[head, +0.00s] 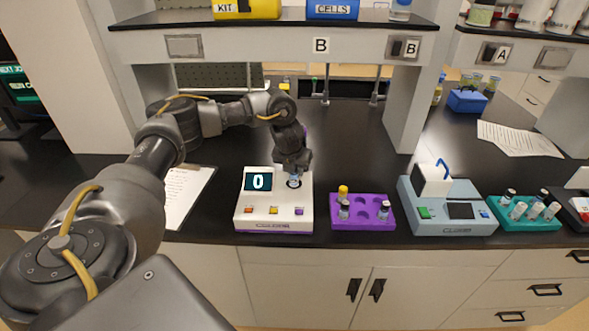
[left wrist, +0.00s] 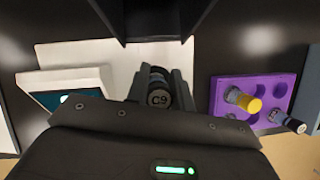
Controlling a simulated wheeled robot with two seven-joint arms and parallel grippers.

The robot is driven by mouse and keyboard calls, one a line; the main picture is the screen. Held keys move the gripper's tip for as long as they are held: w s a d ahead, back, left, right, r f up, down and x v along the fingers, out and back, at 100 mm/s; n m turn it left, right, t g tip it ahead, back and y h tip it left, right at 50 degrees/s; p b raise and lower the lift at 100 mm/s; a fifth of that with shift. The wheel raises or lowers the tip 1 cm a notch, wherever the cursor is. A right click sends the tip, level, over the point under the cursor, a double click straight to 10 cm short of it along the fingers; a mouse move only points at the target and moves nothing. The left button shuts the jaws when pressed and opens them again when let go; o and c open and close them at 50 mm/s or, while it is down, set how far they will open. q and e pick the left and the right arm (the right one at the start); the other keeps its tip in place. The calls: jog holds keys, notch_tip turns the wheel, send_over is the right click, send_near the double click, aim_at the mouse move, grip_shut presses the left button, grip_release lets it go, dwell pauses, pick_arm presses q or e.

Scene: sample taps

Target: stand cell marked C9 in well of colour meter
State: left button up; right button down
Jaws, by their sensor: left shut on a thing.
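The white colour meter (head: 273,226) stands on the black bench, and its screen (head: 258,183) reads 0. My left gripper (head: 294,170) points down over the dark round well (head: 293,184) at the meter's top right. It is shut on the cell marked C9 (left wrist: 160,98), whose dark cap with white lettering shows between the fingers in the left wrist view. The cell (head: 294,178) looks upright, with its lower end at the well's mouth; I cannot tell how deep it sits. The meter's pale top (left wrist: 90,60) shows in the left wrist view. My right gripper is not in view.
Farther right are a grey-blue meter (head: 450,222) and a teal rack (head: 515,226) of cells. A clipboard (head: 187,195) lies left. A shelf (head: 270,42) spans above.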

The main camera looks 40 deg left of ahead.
pick_arm(q)
jog(key=shift+f, duration=0.1)
jog(key=shift+f+b, duration=0.5)
jog(key=shift+f, duration=0.15)
jog(key=o, duration=1.6)
jog(key=shift+p+v, duration=3.5)
jog(key=shift+p, duration=0.15)
jog(key=shift+w+a, duration=0.1)
jog(key=shift+a, duration=0.05)
